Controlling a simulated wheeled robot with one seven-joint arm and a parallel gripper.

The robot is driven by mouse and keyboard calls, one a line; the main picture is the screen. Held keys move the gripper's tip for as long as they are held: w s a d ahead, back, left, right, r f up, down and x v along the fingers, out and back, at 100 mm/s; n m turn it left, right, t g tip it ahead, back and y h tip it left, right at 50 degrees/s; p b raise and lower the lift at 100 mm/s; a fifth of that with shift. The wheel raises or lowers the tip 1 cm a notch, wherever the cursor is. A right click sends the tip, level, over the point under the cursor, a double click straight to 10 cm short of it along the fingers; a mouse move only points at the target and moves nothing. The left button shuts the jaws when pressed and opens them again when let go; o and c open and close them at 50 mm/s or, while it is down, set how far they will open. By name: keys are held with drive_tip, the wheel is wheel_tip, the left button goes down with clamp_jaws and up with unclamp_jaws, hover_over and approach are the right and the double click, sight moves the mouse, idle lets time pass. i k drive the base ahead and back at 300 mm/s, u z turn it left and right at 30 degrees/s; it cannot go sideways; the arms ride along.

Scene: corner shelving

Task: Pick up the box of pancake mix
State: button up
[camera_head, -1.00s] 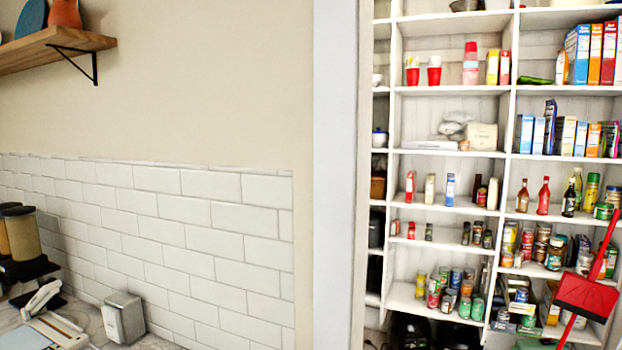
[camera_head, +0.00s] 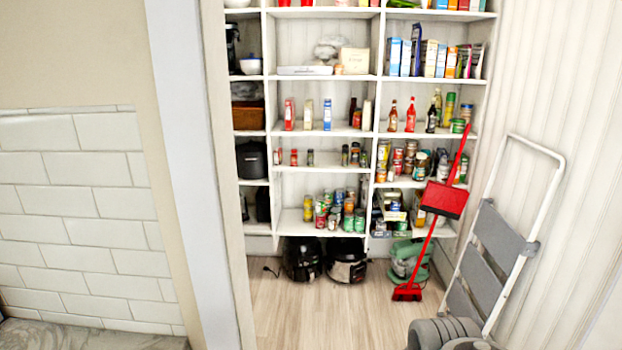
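White pantry shelves (camera_head: 325,130) hold many small packages, cans, bottles and boxes. I cannot tell which one is the box of pancake mix. Upright boxes stand on the upper right shelf, among them a blue one (camera_head: 394,56) and a tan one (camera_head: 428,57). Slim boxes in red (camera_head: 289,114), cream (camera_head: 308,114) and blue (camera_head: 327,114) stand on a middle shelf. The labels are too small to read.
A red broom and dustpan (camera_head: 444,199) lean at the shelves' right side. A folding step ladder (camera_head: 492,262) leans at the right. Black appliances (camera_head: 347,262) and a green one (camera_head: 404,260) sit on the floor. The wooden floor (camera_head: 330,318) in front is clear.

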sight(328, 114)
drive_tip(key=i, duration=3.6)
drive_tip(key=u, duration=0.45)
